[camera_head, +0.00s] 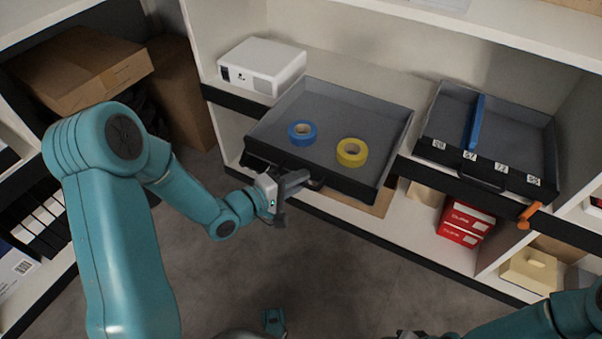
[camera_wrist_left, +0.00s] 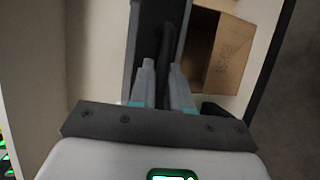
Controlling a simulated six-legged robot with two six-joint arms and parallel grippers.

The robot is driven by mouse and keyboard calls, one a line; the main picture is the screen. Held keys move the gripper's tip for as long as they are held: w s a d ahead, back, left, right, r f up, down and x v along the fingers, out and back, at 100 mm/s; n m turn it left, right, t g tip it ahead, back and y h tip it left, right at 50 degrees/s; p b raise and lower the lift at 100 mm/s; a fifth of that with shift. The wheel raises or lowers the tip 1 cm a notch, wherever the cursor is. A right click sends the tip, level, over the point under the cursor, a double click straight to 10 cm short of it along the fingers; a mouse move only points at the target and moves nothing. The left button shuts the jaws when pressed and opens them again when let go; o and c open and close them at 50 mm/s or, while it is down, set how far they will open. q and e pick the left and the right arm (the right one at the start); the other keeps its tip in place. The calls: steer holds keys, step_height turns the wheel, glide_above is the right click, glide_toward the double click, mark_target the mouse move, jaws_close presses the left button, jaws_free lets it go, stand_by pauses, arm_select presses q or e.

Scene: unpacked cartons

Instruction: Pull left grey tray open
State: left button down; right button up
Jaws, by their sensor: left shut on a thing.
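The left grey tray (camera_head: 340,113) has a grey floor and a black front, and sits out past the shelf edge. A blue tape roll (camera_head: 302,132) and a yellow tape roll (camera_head: 352,152) lie in it. My left gripper (camera_head: 308,182) is at the tray's front, shut on its dark handle (camera_wrist_left: 166,42). In the left wrist view, the fingers (camera_wrist_left: 162,68) sit on both sides of the handle bar. Part of the handle is hidden by the gripper.
Red boxes (camera_head: 465,222) stand below.

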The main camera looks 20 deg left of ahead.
arm_select(q)
steer(key=shift+s+a, duration=0.1)
steer(key=shift+s, duration=0.45)
arm_select(e)
steer(key=shift+s, duration=0.4)
arm_select(q)
steer(key=c, duration=1.4)
jaws_free()
steer(key=shift+c, duration=0.2)
arm_select(e)
steer(key=shift+w, duration=0.1)
arm_select(q)
steer(key=p+v, duration=0.6)
steer(key=v, duration=1)
arm_select(e)
step_height(320, 180, up, 6)
steer(key=a, duration=0.1)
steer(key=shift+s, duration=0.45)
